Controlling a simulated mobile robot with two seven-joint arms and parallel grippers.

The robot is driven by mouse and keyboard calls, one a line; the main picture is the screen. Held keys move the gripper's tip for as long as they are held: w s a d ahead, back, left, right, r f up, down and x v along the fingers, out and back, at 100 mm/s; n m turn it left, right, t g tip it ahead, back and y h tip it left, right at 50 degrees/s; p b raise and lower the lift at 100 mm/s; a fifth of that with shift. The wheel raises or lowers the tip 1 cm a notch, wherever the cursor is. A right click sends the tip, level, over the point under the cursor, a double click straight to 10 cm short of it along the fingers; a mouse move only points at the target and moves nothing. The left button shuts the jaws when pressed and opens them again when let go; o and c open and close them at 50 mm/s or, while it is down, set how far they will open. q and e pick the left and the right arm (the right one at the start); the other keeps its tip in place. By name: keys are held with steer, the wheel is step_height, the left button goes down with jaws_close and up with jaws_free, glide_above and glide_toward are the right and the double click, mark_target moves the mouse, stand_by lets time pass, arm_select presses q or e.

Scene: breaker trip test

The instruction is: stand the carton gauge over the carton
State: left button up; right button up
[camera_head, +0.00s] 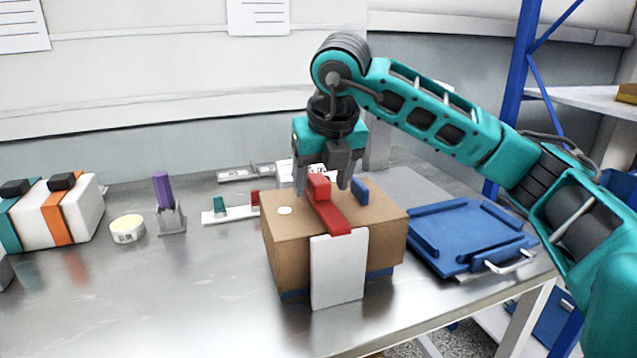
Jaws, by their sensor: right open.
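The brown carton (284,248) stands on the metal table, with blue showing along its lower edge. The carton gauge, a red bar (331,217) with a raised red grip block and a white plate (338,272), straddles the carton. The bar lies across the top, and the white plate hangs upright down the front face. The gauge's far side is hidden behind the carton. My right gripper (322,184) is open, pointing down, with its fingers on either side of the red grip block. I cannot tell whether they touch it. My left gripper is not in view.
A blue tray (470,238) with a pale handle lies right of the carton. To the left are a purple-handled tool in a grey stand (170,210), a round white tub (127,229) and a white case with coloured bands (70,212). The front left table is clear.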

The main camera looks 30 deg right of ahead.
steer(key=p+v, duration=0.2)
steer(key=v, duration=0.9)
steer(key=shift+a, duration=0.25)
steer(key=shift+w, duration=0.1)
steer(key=shift+f, duration=0.1)
stand_by(0.9)
